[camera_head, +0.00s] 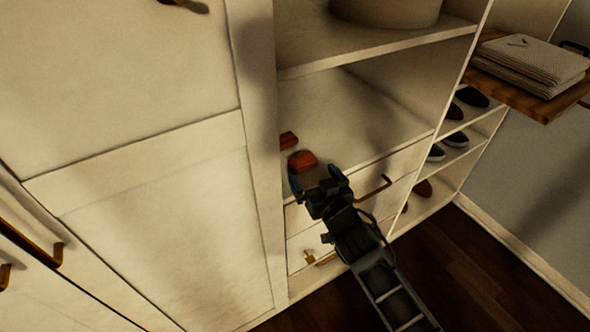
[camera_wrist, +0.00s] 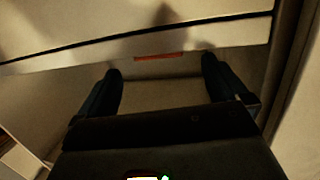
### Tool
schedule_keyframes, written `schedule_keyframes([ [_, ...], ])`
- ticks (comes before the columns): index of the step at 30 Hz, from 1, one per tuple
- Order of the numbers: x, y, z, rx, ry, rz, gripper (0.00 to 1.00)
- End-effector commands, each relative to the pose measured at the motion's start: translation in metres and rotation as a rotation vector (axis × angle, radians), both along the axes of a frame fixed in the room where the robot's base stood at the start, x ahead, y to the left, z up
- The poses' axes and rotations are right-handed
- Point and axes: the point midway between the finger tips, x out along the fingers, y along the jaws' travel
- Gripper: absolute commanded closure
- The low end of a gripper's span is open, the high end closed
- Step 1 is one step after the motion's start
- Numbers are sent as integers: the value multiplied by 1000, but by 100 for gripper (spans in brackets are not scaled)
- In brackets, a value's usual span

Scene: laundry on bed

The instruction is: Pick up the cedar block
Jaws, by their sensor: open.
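Two reddish-brown blocks lie on the open shelf above the drawers in the head view. The nearer block (camera_head: 302,160) is just beyond my gripper's fingertips; the farther block (camera_head: 288,140) is behind it, close to the upright panel. I cannot tell which one is the cedar block. My gripper (camera_head: 315,179) is open and empty at the front of this shelf, its fingers pointing in. In the wrist view, my gripper (camera_wrist: 161,66) has its fingers spread. A thin reddish strip (camera_wrist: 158,57) shows between and just beyond the tips, mostly hidden by a pale panel edge.
The upright cabinet panel (camera_head: 256,160) stands close to the left of my gripper. A shelf above (camera_head: 375,48) holds a round bin (camera_head: 385,8). Drawers with brass handles (camera_head: 374,187) are below. Shoes (camera_head: 455,138) sit on shelves at right, beside folded cloth (camera_head: 530,62) on a wooden board.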

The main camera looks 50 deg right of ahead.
Motion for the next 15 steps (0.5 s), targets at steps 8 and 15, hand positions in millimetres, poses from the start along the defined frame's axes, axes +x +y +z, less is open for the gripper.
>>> schedule_keyframes([
  [8,23,-13,-2,0,-1,-2,0],
  [15,49,-26,-1,-1,-1,-2,0],
])
